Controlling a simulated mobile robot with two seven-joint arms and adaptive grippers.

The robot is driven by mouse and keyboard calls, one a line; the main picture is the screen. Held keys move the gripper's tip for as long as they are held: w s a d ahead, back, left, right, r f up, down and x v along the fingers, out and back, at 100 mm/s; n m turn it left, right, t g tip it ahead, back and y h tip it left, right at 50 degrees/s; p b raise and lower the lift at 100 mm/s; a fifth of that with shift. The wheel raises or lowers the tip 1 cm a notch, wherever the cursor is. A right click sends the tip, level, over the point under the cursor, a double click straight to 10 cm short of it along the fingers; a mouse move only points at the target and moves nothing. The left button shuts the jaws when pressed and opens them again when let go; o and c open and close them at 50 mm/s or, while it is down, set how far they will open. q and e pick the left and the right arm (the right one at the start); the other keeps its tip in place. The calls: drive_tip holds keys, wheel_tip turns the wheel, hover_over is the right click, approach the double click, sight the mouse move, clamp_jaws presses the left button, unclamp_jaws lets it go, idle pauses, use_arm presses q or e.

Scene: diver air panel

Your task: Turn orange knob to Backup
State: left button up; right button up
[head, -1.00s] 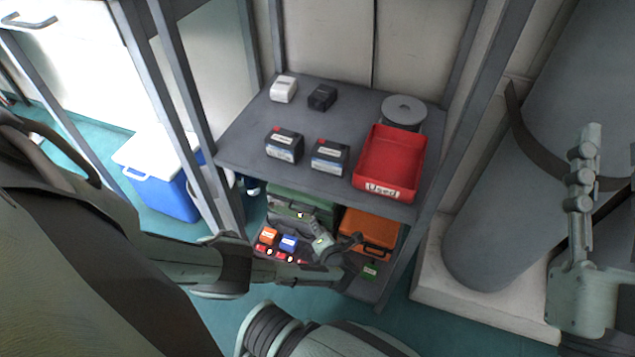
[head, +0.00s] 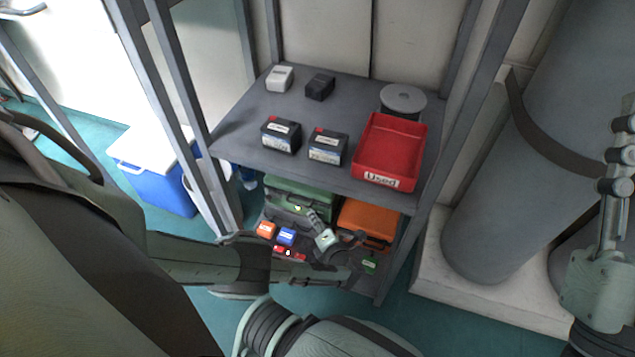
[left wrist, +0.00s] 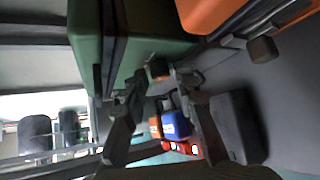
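My left gripper (head: 310,220) reaches into the lower shelf, in front of a green case. In the left wrist view its two fingers (left wrist: 160,78) stand apart, with a small orange-brown piece (left wrist: 158,70) between the tips. This may be the orange knob; I cannot tell whether the fingers touch it. An orange block (head: 266,229) and a blue block (head: 287,236) with white labels sit near red lights (head: 289,253) on the lower level. No Backup marking is readable. My right gripper (head: 622,140) is at the right edge, its fingers unclear.
The green case (head: 300,188) and an orange case (head: 367,224) flank my left gripper closely. The upper shelf (head: 240,140) carries dark and white boxes and a red tray (head: 390,145) labelled Used. Shelf posts stand on both sides. A large grey cylinder (head: 540,130) is at right.

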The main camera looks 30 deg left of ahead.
use_arm(q)
drive_tip(key=shift+o, duration=0.9)
